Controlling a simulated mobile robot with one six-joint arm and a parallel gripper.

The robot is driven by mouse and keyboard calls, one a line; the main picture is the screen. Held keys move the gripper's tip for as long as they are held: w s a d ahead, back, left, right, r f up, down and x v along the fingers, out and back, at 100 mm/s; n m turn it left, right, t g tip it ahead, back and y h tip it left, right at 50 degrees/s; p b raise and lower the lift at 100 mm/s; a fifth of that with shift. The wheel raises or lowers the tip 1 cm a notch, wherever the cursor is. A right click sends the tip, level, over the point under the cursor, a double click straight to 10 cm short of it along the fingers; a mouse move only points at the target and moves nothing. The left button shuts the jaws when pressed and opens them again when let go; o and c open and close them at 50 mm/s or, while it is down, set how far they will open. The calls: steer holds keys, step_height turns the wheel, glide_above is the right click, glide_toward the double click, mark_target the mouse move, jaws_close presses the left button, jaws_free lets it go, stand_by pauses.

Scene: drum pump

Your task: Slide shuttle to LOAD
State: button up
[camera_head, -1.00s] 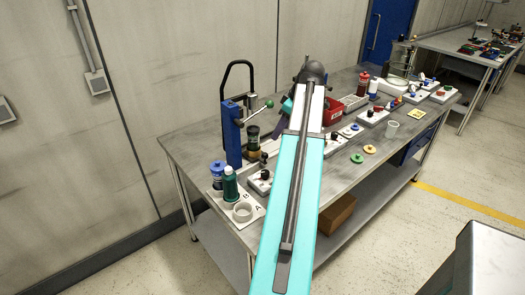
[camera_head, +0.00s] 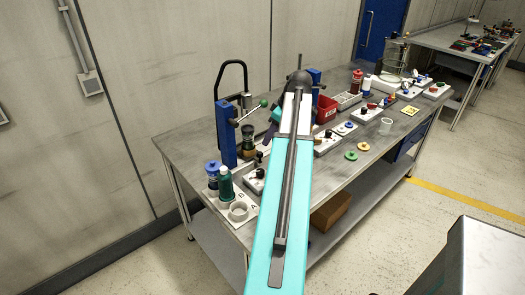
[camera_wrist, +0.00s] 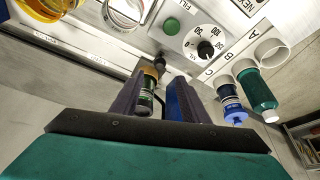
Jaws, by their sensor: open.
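In the wrist view my gripper (camera_wrist: 160,80) is open, its two dark fingers apart and pointing at the fixture. A small dark cylinder with a tan end and green band (camera_wrist: 147,92) shows between the fingers, near the left one. I cannot tell for sure which part is the shuttle, and no LOAD marking is readable. In the head view my arm covers most of the rail.
A blue press (camera_head: 226,133) with a lever stands left of my arm. A rack (camera_head: 241,220) holds a green bottle (camera_head: 226,184) and a blue-capped bottle (camera_head: 212,174). A second blue post (camera_head: 313,82) stands behind my arm. A red bin (camera_head: 327,108) is at right.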

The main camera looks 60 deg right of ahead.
mark_target(261, 153)
steer(key=shift+p+x, duration=1.15)
steer(key=shift+x, duration=3.8)
steer(key=shift+c, duration=0.3)
jaws_close()
